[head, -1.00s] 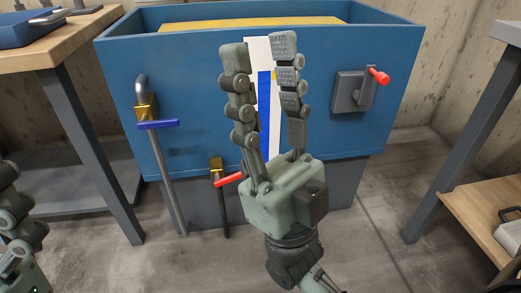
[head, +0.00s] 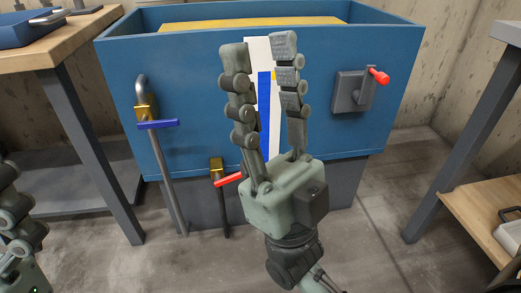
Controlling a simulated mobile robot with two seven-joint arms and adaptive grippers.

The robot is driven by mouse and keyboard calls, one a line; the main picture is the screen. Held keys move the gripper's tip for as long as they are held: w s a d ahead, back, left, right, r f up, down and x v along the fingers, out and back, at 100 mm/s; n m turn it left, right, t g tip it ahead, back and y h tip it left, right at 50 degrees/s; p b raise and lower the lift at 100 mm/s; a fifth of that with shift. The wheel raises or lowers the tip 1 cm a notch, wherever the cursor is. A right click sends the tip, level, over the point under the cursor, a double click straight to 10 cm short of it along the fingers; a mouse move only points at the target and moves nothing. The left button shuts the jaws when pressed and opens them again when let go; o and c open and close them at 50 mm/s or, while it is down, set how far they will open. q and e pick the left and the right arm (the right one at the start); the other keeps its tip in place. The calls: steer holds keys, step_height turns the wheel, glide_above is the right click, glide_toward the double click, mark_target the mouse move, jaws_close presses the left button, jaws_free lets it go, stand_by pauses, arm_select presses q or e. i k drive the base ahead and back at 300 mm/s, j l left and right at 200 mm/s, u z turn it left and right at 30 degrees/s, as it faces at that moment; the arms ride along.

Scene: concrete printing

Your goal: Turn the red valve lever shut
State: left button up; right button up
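A red valve lever (head: 228,180) sits on a brass valve (head: 217,167) low on the front of the blue tank (head: 180,70). The lever points right and slightly up; its right end is near my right gripper's base. A dark pipe (head: 223,210) runs down below the valve. My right gripper (head: 258,46) is open and empty, fingers pointing up in front of the tank's white and blue level strip, above and right of the lever. My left gripper (head: 10,225) shows only partly at the left edge; its fingertips are cut off.
A blue lever (head: 158,124) sits on another brass valve (head: 146,108) with a grey pipe at left. A grey switch box with a red handle (head: 378,76) is at right on the tank. Workbenches (head: 95,130) and a wooden shelf (head: 485,215) flank the tank.

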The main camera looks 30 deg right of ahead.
mark_target(218, 181)
steer(key=i+l+z, duration=0.1)
steer(key=i+z, duration=0.35)
steer(key=z, duration=0.25)
steer(key=i+z, duration=0.35)
steer(key=k+l, duration=0.05)
steer(key=k, duration=0.05)
